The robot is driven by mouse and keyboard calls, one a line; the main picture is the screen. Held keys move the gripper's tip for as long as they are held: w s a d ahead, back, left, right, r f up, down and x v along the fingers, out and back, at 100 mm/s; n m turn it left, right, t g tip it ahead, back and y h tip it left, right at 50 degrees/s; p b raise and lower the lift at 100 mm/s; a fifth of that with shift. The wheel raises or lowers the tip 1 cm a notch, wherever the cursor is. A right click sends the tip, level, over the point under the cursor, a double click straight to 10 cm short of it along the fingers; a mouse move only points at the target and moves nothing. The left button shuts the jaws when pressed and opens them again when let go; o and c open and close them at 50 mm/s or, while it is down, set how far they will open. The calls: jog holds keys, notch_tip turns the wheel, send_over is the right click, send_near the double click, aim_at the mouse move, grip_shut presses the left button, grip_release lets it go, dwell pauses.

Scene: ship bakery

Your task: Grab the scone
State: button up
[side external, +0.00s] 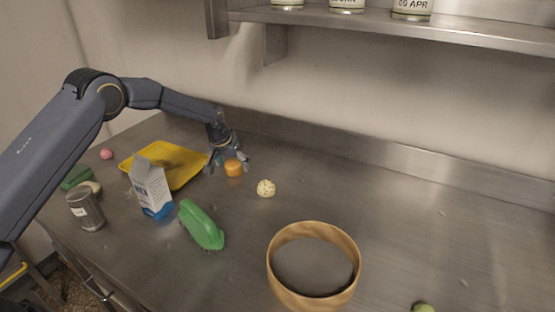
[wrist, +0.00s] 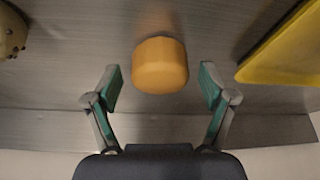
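The scone appears to be the round, cream-coloured, dark-speckled piece (side external: 266,188) on the steel counter, right of my gripper. It also shows partly cut off at the top left of the wrist view (wrist: 10,34). My gripper (side external: 227,164) is open and empty, pointing down low over the counter. In the wrist view its two green-padded fingers (wrist: 160,84) are spread wide. A short orange, cylinder-like object (wrist: 160,64) lies between and just beyond the fingertips, apart from both. The same orange object (side external: 233,168) shows beside the fingers in the side view.
A yellow tray (side external: 188,160), a milk carton (side external: 150,184), a green brush (side external: 201,225) and a can (side external: 86,210) stand left. A wooden ring-shaped bowl or sieve (side external: 343,239) is in front. The counter (side external: 430,215) right of the scone is mostly clear. A shelf (side external: 400,27) hangs above.

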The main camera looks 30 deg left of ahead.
jog(key=c, duration=1)
jog(key=shift+r, duration=0.1)
